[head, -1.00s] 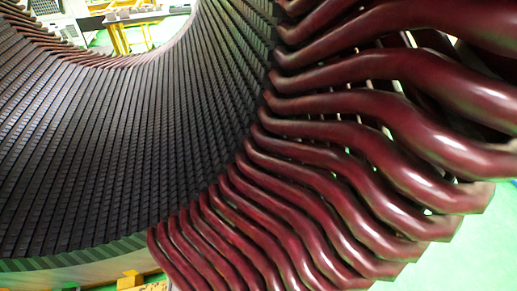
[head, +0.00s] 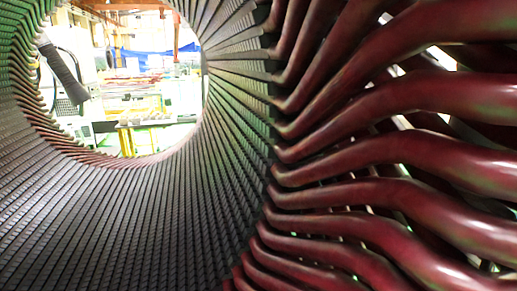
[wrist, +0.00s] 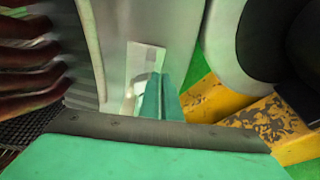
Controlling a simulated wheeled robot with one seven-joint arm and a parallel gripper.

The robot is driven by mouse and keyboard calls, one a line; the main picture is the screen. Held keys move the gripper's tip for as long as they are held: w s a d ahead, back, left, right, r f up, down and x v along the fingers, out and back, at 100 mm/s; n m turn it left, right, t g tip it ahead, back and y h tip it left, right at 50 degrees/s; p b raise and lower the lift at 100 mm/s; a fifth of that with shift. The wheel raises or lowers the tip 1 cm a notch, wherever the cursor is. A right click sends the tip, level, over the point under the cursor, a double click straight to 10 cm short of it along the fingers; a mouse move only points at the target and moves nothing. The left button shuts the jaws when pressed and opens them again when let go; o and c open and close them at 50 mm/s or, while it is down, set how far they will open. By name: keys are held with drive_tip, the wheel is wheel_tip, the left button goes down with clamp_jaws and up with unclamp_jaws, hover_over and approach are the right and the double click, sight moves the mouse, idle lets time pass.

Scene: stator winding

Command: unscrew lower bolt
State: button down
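My gripper (wrist: 160,76) shows at the bottom middle of the wrist view as a green body with a dark front edge and two teal fingers. The fingers look close together, with nothing clearly between them. They point at a pale upright plate (wrist: 146,58) on a grey metal surface. A small bright spot (wrist: 128,97) lies just left of the fingers; I cannot tell whether it is a bolt. The lower bolt is not recognisable in either view. My gripper is not in the head view.
The stator's dark slotted bore (head: 150,215) and red winding bars (head: 370,190) fill the head view. In the wrist view, blurred bar ends (wrist: 28,70) are at left, a worn yellow block (wrist: 262,122) at right, and a dark rounded part (wrist: 262,40) at upper right.

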drive_tip(key=shift+w+a+r, duration=0.15)
drive_tip(key=shift+w+r, duration=0.1)
drive_tip(key=shift+r, duration=0.2)
drive_tip(key=shift+w+a+r, duration=0.1)
drive_tip(key=shift+w+r, duration=0.1)
drive_tip(key=shift+r, duration=0.2)
drive_tip(key=shift+s+a+r, duration=0.3)
drive_tip(key=shift+a+r, duration=0.05)
drive_tip(key=shift+r, duration=0.1)
drive_tip(key=shift+s+a+r, duration=0.2)
drive_tip(key=shift+a+r, duration=0.1)
drive_tip(key=shift+a, duration=0.25)
drive_tip(key=shift+d+r, duration=0.1)
drive_tip(key=shift+r, duration=0.05)
idle(0.3)
drive_tip(key=shift+a+v, duration=0.15)
drive_tip(key=shift+v, duration=1.3)
drive_tip(key=shift+a+v, duration=0.15)
drive_tip(key=shift+v, duration=1.35)
